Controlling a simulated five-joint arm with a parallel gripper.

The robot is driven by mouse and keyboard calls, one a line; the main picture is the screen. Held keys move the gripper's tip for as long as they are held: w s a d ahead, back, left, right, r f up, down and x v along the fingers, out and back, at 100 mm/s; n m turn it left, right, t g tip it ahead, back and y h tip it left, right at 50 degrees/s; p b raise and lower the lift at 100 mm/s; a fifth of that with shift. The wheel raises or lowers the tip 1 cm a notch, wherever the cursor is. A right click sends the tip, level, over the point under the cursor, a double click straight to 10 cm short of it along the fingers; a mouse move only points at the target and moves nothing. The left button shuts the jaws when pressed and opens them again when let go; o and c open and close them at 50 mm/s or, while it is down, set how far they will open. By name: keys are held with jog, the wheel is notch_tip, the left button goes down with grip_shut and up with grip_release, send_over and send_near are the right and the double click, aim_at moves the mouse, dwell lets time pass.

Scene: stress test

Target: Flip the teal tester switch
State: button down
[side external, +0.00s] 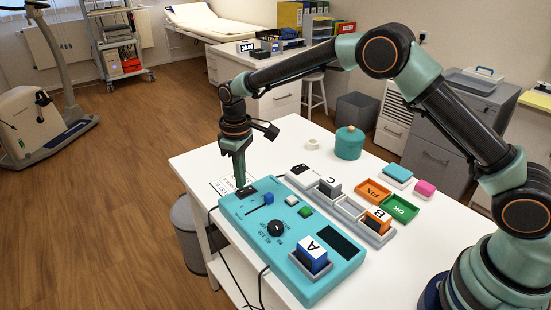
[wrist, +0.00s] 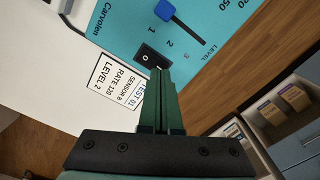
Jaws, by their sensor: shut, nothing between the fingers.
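The teal tester (side external: 262,256) lies on the white table, with a black switch (side external: 247,193) at its far left corner. The switch also shows in the wrist view (wrist: 152,57), with a white mark on it; its position is unclear. My gripper (side external: 240,184) is shut and empty, pointing down at the switch. In the wrist view its fingertips (wrist: 159,71) overlap the switch's near edge; I cannot tell if they touch it. The tester also carries a blue slider (side external: 268,198), a black knob (side external: 277,228), a green button (side external: 305,211) and a dark display (side external: 341,242).
Block A (side external: 313,250) sits in a holder on the tester's near end. Block C (side external: 330,187) and block B (side external: 377,220) stand in a grey tray right of it. A teal jar (side external: 349,143) stands behind. A printed card (wrist: 118,84) lies beside the switch.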

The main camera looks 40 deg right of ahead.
jog(key=shift+f, duration=1)
dwell(0.8)
jog(key=shift+r, duration=3.55)
notch_tip(320, 180, up, 7)
jog(key=m+t, duration=0.1)
send_over(242, 191)
jog(key=s+d, duration=0.3)
jog(key=d, duration=0.1)
jog(key=s+d+r+m+t, duration=0.2)
jog(key=s+d+r, duration=0.3)
jog(key=s+r, duration=0.1)
jog(key=s+d+m+t, duration=0.1)
jog(key=s+d, duration=0.1)
jog(key=s, duration=0.5)
jog(key=s+d+m+t, duration=0.1)
jog(key=s+d+m, duration=0.1)
jog(key=s, duration=0.4)
jog(key=shift+s+d+f+t, duration=0.2)
jog(key=shift+s+d+t, duration=0.15)
jog(key=shift+d, duration=0.45)
